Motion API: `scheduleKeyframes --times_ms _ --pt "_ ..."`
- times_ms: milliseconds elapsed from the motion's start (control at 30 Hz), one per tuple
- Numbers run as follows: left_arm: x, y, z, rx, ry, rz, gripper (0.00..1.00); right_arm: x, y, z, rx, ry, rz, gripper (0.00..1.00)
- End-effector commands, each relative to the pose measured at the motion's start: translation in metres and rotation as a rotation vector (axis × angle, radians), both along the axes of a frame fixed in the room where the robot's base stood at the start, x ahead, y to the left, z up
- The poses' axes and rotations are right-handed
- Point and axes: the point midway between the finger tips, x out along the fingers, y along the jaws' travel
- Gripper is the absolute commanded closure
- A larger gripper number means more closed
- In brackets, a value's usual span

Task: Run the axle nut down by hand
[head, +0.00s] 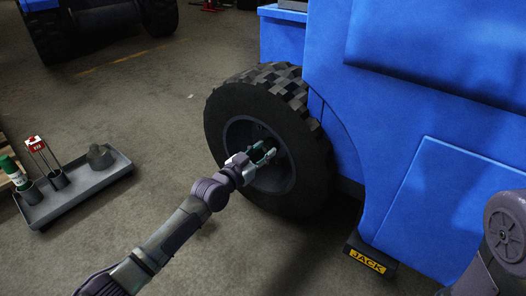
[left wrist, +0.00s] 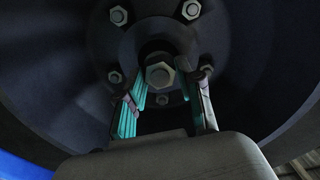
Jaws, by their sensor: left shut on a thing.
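The blue machine's wheel (head: 228,106) has a black knobbly tyre and a dark hub. In the left wrist view the axle nut (left wrist: 159,75) is a grey hex nut at the hub's centre, with several smaller wheel nuts (left wrist: 119,16) around it. My left gripper (head: 268,152) reaches into the hub, and its teal-padded fingers (left wrist: 166,88) stand on either side of the axle nut, shut on it. The exact contact is dark and partly hidden by the fingers. The nut sits on the axle end; its seating depth cannot be told. My right gripper is out of view.
A grey tray (head: 84,200) with a green bottle, a red-topped item and a grey piece lies on the floor at left. A jack (head: 367,261) sits by the blue body (head: 420,130). Another wheeled machine stands at the back left. The floor between is clear.

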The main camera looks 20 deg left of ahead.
Motion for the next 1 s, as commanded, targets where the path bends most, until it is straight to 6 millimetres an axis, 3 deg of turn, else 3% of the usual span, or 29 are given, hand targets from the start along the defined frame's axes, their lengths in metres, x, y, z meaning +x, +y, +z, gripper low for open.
scheduleKeyframes --times_ms 367,1000 --pt "0.0 0.0 0.004 0.145 -0.048 -0.001 0.99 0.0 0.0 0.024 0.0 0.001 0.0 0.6" --pt "-0.001 -0.002 0.002 0.682 -0.245 -0.003 0.99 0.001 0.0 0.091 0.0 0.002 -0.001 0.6"
